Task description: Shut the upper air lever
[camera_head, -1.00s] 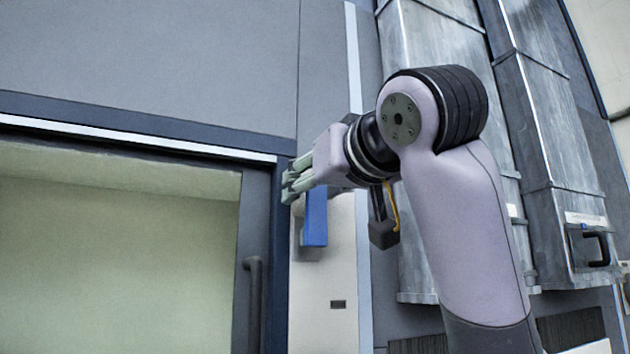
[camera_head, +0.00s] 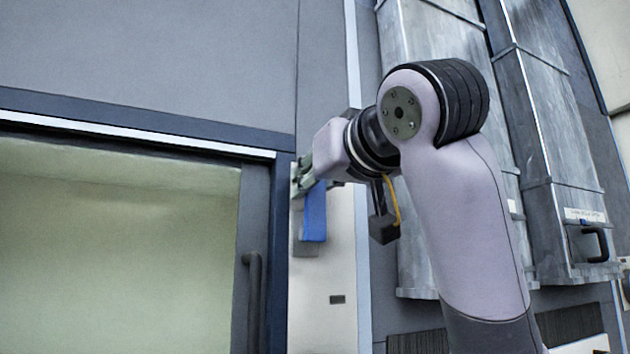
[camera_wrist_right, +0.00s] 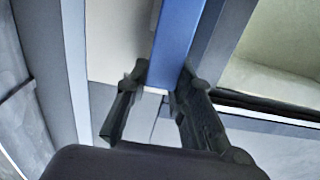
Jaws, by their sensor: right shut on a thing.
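The blue air lever (camera_head: 314,215) hangs down along the pale panel strip beside the door frame in the head view. My right gripper (camera_head: 302,178) is at its upper visible part and is shut on it. The gripper fingers hide the lever's top end in the head view. In the right wrist view the blue lever (camera_wrist_right: 178,40) runs down between the two fingers of my right gripper (camera_wrist_right: 160,90). My left gripper is not in view.
A door with a pale window (camera_head: 110,250) and a dark vertical handle (camera_head: 252,300) stands to the left. Grey metal ducts (camera_head: 425,60) rise behind my right arm. Another black handle (camera_head: 598,245) sits on the duct at far right.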

